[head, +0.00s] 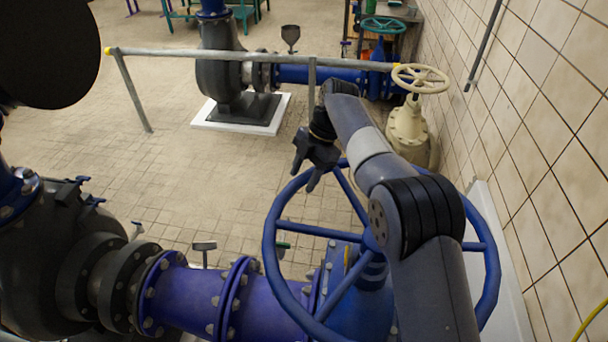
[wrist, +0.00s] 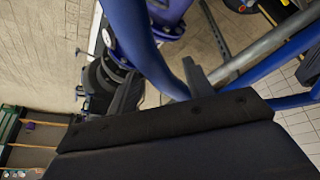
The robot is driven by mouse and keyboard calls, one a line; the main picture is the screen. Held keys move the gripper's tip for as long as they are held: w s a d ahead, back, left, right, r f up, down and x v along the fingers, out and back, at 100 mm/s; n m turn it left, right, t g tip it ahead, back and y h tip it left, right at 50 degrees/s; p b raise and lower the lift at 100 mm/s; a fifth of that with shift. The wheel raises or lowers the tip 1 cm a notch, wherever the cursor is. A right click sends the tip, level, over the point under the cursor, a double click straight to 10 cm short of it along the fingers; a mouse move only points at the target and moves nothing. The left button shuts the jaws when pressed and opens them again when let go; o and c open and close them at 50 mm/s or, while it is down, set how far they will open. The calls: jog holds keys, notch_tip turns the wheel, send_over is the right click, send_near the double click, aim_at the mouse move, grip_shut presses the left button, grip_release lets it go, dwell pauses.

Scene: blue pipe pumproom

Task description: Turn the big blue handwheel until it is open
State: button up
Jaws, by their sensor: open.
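The big blue handwheel (head: 268,245) stands at the lower right in the head view, on a blue valve body. My arm crosses in front of its hub and right part. My gripper (head: 304,180) is at the upper left of the wheel's rim, its jaws open and pointing down. In the wrist view a thick blue curved bar (wrist: 143,45), apparently the rim, runs between the two spread fingers of my gripper (wrist: 160,70). I cannot tell whether a finger touches it.
A blue flanged pipe (head: 190,295) and dark pump (head: 60,235) lie left of the valve. A cream valve with its own handwheel (head: 420,78) stands behind, near the tiled wall (head: 540,130). A grey railing (head: 220,55) crosses behind. Open floor (head: 190,165) lies left of the wheel.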

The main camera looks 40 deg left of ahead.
jog(key=shift+f, duration=0.2)
grip_shut()
dwell(0.5)
